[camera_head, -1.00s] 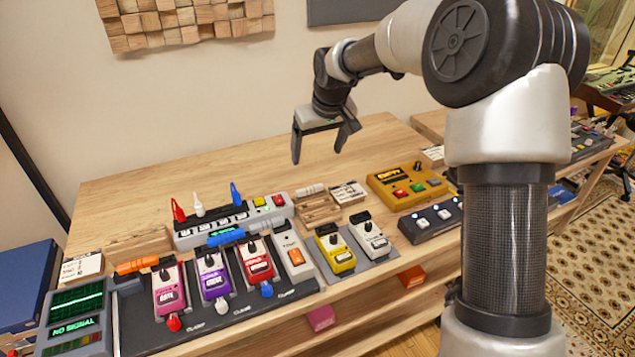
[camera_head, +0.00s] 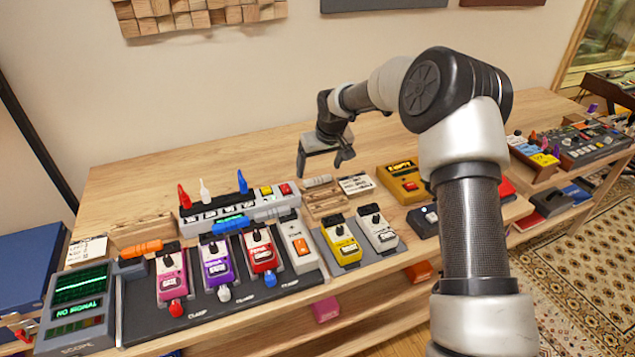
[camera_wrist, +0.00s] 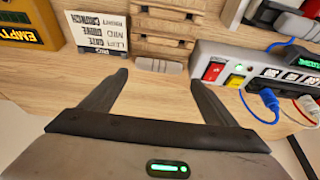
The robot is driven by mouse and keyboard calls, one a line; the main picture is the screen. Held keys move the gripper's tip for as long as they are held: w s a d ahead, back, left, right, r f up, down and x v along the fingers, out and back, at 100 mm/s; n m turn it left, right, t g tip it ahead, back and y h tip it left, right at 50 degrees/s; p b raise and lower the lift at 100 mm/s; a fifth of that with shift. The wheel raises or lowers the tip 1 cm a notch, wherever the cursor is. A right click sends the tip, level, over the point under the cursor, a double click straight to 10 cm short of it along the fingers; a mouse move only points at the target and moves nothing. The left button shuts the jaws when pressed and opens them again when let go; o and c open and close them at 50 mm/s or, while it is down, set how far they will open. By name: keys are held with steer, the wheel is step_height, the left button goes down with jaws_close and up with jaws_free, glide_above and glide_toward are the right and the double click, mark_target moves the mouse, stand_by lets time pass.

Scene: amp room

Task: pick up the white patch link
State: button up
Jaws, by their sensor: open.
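The white patch link (camera_head: 318,181) is a short pale bar lying at the back end of a slotted wooden rack (camera_head: 325,204). In the wrist view the link (camera_wrist: 158,66) shows at the rack's near end, between my two fingertips in the picture. My gripper (camera_head: 320,166) is open and empty, pointing down over the table behind the rack. In the wrist view my gripper (camera_wrist: 159,76) has its fingers spread to either side of the link, apparently without touching it. The exact height of the fingers above the link is hard to tell.
A power strip (camera_head: 205,222) with coloured plugs stands left of the rack. A printed card (camera_head: 356,184) and a yellow pedal box (camera_head: 403,183) stand right. Pedals, an orange link (camera_head: 140,248) and a blue link (camera_head: 230,225) are in front. The wooden table behind is clear.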

mark_target(318, 178)
steer(key=x, duration=0.5)
steer(key=shift+s+d+f, duration=0.1)
steer(key=shift+d+f, duration=0.05)
steer(key=shift+d, duration=0.1)
steer(key=shift+c, duration=0.2)
steer(key=c, duration=0.8)
